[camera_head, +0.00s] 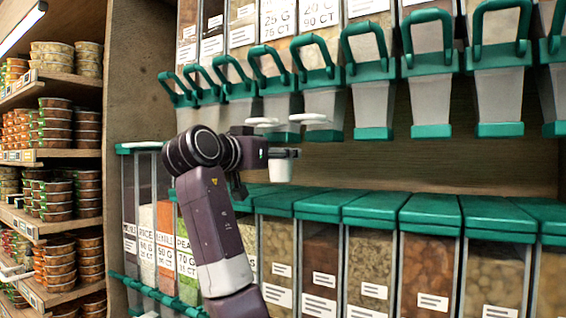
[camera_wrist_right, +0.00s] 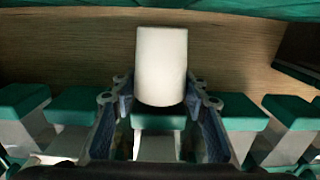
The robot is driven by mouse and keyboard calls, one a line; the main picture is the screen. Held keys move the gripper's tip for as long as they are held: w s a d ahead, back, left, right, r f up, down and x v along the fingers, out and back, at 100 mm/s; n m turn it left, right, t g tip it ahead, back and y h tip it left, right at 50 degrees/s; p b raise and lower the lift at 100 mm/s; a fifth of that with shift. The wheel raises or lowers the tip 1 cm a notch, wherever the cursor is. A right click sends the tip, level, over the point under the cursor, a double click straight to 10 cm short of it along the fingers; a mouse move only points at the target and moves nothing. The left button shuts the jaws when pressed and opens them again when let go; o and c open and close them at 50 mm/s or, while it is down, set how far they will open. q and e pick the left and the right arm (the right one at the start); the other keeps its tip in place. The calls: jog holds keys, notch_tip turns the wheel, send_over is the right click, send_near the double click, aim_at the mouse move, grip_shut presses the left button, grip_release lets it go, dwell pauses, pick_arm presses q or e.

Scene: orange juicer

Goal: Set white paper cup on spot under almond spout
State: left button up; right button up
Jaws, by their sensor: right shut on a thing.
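A white paper cup (camera_head: 280,170) is held by my right gripper (camera_head: 284,154) below the row of spouts in the head view. In the right wrist view the cup (camera_wrist_right: 161,65) stands out pale between the two fingers of the gripper (camera_wrist_right: 160,100), which is shut on it. The upper dispensers have clear spouts (camera_head: 326,108) with green handles and green lower edges. The cup is below and in front of them, near the green bin lids. I cannot tell which spout is the almond one. My left gripper is not in view.
Lower bins with green lids (camera_head: 374,206) line the area under the spouts. A wooden back panel (camera_head: 450,165) shows between the two rows. Two flat white pieces (camera_head: 308,118) show by the spouts above the gripper. Shelves of stacked tubs (camera_head: 56,130) are at left.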

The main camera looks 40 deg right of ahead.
aim_at(283, 170)
jog(key=shift+w+d+f, duration=0.1)
jog(key=shift+w+d, duration=0.05)
jog(key=shift+d, duration=0.5)
notch_tip(283, 170, down, 3)
jog(key=shift+a+r+p, duration=0.1)
jog(key=shift+a+p, duration=0.05)
jog(key=shift+p, duration=0.35)
jog(key=shift+f, duration=0.3)
jog(key=shift+f, duration=0.15)
jog(key=o, duration=0.7)
